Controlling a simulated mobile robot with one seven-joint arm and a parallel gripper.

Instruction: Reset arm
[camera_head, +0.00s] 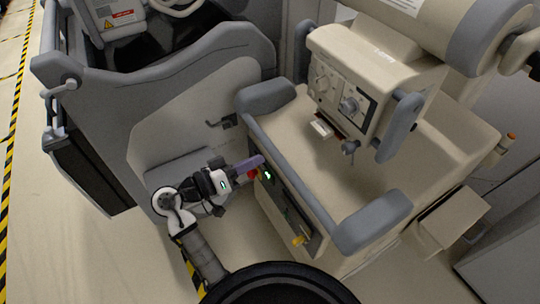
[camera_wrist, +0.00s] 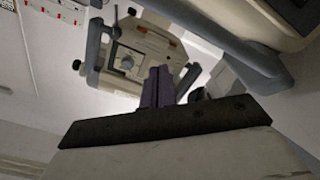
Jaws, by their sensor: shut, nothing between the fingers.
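My gripper (camera_head: 256,162) is at the front side of a beige cart, by its dark control panel (camera_head: 285,205). Its purple fingers are shut with nothing between them, and their tips are close to a red part (camera_head: 253,174) on the panel. I cannot tell whether they touch it. In the wrist view the shut purple fingers (camera_wrist: 158,86) stand side by side, with a beige machine with a round dial (camera_wrist: 140,65) beyond them. My arm reaches up from the bottom of the head view.
The beige cart (camera_head: 400,165) has grey corner bumpers (camera_head: 373,222) and carries a boxy unit with knobs (camera_head: 345,80). A yellow part (camera_head: 300,240) sticks out of the panel. A grey cart (camera_head: 160,80) stands behind my arm. Open floor (camera_head: 80,250) lies at the left.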

